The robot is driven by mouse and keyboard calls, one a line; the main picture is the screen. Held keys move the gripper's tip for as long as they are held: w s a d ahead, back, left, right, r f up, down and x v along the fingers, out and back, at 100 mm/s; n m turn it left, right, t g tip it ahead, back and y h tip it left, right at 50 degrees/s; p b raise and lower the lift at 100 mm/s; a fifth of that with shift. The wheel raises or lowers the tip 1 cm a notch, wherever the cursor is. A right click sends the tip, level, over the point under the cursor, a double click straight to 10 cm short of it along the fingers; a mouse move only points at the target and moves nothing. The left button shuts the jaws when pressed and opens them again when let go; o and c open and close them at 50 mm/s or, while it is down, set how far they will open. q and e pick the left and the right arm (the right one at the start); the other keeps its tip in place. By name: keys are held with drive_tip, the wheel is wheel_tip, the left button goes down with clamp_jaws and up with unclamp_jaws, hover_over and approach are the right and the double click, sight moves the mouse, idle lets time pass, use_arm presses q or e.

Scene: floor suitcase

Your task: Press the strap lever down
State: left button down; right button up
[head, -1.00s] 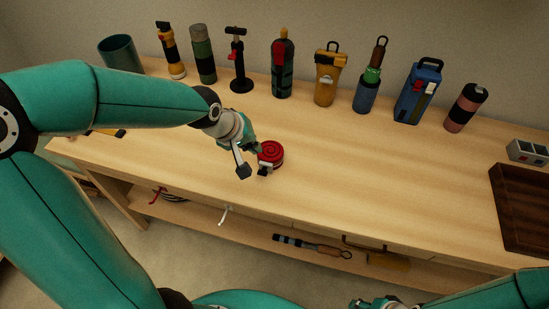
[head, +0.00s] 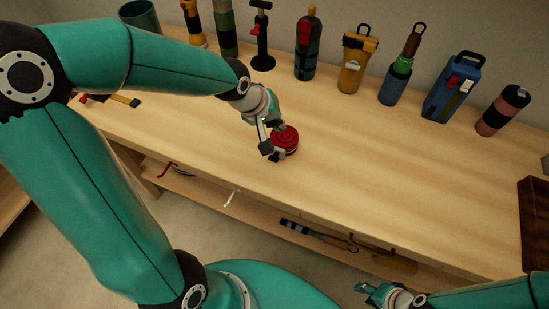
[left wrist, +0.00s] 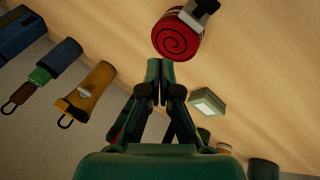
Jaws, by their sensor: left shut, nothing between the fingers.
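A red coiled strap (head: 287,137) stands on the wooden bench, with a dark buckle (head: 277,155) at its near side. In the left wrist view the coil (left wrist: 178,36) shows its spiral face, and the dark and pale buckle (left wrist: 201,9) is partly cut off by the top edge. My left gripper (head: 279,127) is at the coil's far left side in the head view. In the left wrist view its fingers (left wrist: 158,70) are shut and empty, with their tips just short of the coil; contact cannot be told. My right gripper (head: 370,292) is low in the head view, away from the bench top.
A small green box (left wrist: 207,102) shows near my left fingers. A dark tray (head: 536,225) is at right. The bench right of the coil is clear.

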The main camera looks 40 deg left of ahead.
use_arm(q)
drive_tip(key=b, duration=0.4)
hover_over(277, 155)
drive_tip(key=f, duration=0.5)
drive_tip(key=shift+a, duration=0.35)
drive_tip(key=shift+s+f+b, duration=0.25)
drive_tip(key=shift+f+b, duration=0.35)
drive_tip(key=shift+f, duration=0.15)
drive_tip(key=shift+s+d, duration=0.1)
drive_tip(key=shift+s+f+b, duration=0.1)
drive_tip(key=shift+f+b, duration=0.3)
drive_tip(key=shift+b, duration=0.15)
drive_tip(key=shift+s+f+b, duration=0.25)
drive_tip(key=shift+f+b, duration=0.4)
drive_tip(key=shift+b, duration=0.1)
idle(0.5)
drive_tip(key=shift+r, duration=0.1)
drive_tip(key=shift+w+r+p, duration=0.2)
drive_tip(key=shift+r+p, duration=0.25)
drive_tip(key=shift+r, duration=0.05)
drive_tip(key=shift+w+r+p, duration=0.15)
drive_tip(key=shift+r+p, duration=0.25)
drive_tip(key=shift+r, duration=0.1)
